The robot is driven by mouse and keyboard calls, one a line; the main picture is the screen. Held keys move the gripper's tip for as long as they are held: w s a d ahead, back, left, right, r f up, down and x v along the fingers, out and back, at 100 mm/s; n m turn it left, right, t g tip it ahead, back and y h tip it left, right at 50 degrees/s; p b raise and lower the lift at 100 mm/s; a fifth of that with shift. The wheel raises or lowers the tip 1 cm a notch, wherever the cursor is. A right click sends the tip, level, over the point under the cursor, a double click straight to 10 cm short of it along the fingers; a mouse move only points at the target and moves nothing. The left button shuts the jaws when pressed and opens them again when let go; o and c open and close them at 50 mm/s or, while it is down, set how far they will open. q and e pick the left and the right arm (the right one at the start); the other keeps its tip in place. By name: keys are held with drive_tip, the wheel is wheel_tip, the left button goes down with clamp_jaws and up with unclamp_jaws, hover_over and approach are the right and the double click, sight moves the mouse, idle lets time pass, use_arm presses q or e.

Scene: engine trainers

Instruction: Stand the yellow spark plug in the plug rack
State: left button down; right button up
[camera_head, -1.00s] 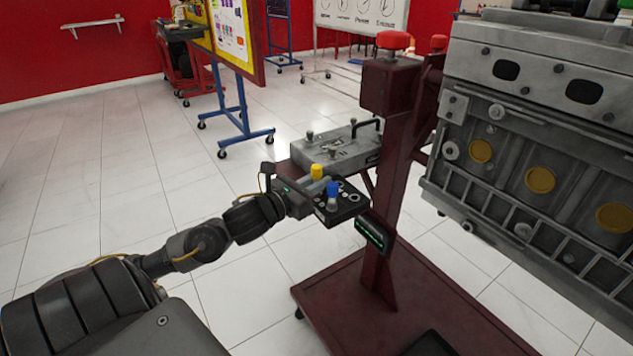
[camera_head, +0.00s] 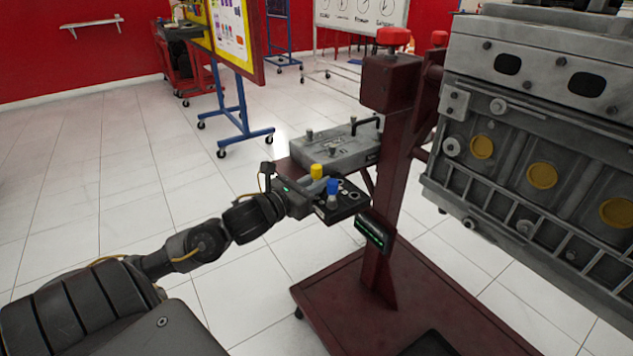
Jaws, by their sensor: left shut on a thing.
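The yellow spark plug (camera_head: 316,171) shows as a yellow top, upright, at the tip of my left gripper (camera_head: 309,188). The gripper is shut on it, and its fingers and the rack's edge hide the lower part. The plug rack (camera_head: 352,197) is a small black block with round holes, fixed by the red stand. The yellow plug is at the rack's left side; I cannot tell whether its lower end is in a hole. A blue plug (camera_head: 332,187) stands upright in the rack just in front and to the right. My right gripper is not in view.
The red stand post (camera_head: 391,180) rises right of the rack, with a large grey engine block (camera_head: 540,140) further right. A grey metal case (camera_head: 335,150) sits behind the rack. A small green-lit display (camera_head: 372,234) hangs below. White floor is open at left.

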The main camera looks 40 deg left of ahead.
use_arm(q)
drive_tip(key=c, duration=1.3)
unclamp_jaws()
drive_tip(key=shift+s, duration=0.5)
drive_tip(key=shift+s+a+p, duration=0.2)
drive_tip(key=shift+s+p, duration=0.15)
drive_tip(key=shift+s, duration=1.3)
drive_tip(key=shift+s+a+p, duration=0.2)
drive_tip(key=shift+s+p, duration=0.1)
drive_tip(key=shift+s, duration=1.3)
drive_tip(key=shift+s+a+p, duration=0.2)
drive_tip(key=shift+s+p, duration=0.15)
drive_tip(key=shift+s, duration=1.3)
